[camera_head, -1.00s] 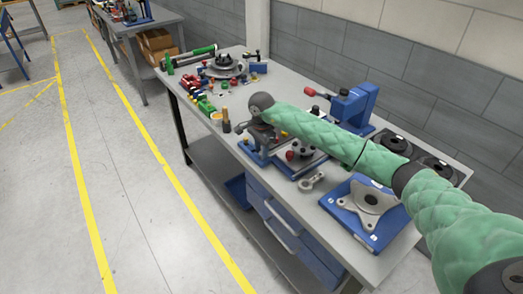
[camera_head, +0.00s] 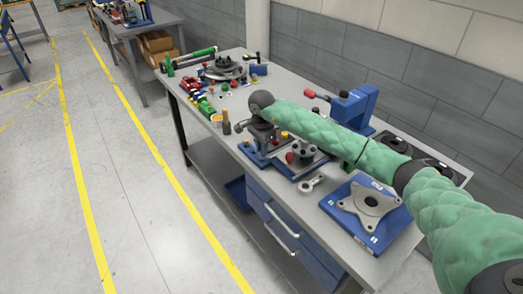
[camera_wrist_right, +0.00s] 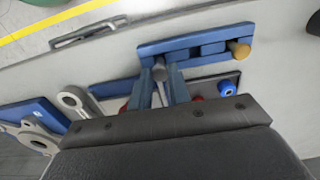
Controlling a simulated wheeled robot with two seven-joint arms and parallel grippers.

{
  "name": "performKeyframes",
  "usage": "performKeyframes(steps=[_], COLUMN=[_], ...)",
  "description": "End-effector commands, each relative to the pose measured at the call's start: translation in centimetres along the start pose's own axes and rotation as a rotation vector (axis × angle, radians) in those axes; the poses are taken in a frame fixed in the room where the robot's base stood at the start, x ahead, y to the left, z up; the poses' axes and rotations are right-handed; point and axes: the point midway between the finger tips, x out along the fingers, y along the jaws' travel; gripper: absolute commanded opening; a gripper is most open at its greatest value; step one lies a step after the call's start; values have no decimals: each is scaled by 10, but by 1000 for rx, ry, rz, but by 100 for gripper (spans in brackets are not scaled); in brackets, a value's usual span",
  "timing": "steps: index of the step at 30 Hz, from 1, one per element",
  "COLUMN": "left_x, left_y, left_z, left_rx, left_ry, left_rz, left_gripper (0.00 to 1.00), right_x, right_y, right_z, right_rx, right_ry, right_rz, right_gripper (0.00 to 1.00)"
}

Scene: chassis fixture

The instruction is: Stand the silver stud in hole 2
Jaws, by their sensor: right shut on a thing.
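The silver stud (camera_wrist_right: 159,74) shows in the right wrist view as a grey round-ended pin between the two blue-grey fingers of my right gripper (camera_wrist_right: 161,88). The fingers are shut on it. It is over the left part of a blue slotted fixture bar (camera_wrist_right: 205,37). I cannot tell whether its hidden end touches a hole, and no hole number is readable. A brass-coloured stud (camera_wrist_right: 239,50) is at the bar's right end. In the head view, my right gripper (camera_head: 263,133) points down over the blue fixture (camera_head: 249,153), and the stud is too small to tell. My left gripper is not in view.
A blue press (camera_head: 352,106) stands behind my right arm. Several small coloured parts crowd the far end of the bench (camera_head: 335,222).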

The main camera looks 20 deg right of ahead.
Motion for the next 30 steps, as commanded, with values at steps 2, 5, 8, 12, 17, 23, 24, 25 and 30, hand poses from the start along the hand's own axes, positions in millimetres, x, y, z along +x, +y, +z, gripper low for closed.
performKeyframes(steps=[2, 5, 8, 12, 17, 23, 24, 25, 30], left_x=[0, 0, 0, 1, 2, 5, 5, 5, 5], left_y=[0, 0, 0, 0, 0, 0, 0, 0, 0], left_z=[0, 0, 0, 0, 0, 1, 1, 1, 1], left_rx=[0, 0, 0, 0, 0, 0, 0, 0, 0], left_ry=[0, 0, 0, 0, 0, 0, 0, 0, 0], left_rz=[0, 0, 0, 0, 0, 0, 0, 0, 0], left_gripper=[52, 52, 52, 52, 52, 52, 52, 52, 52], right_x=[-3, -5, -6, -9, -19, -31, -34, -35, -36], right_y=[0, 0, 0, 0, 0, 0, 0, 0, 0], right_z=[0, 0, 0, 0, -1, -1, -1, -1, 0], right_rx=[0, 0, 0, 0, 1, 1, 1, 1, 0], right_ry=[0, 0, 0, 1, 2, 1, 1, 1, 0], right_rz=[0, 0, 0, 0, -1, -1, -1, -1, 1], right_gripper=[0, 0, 0, 0, 0, 0, 0, 0, 0])
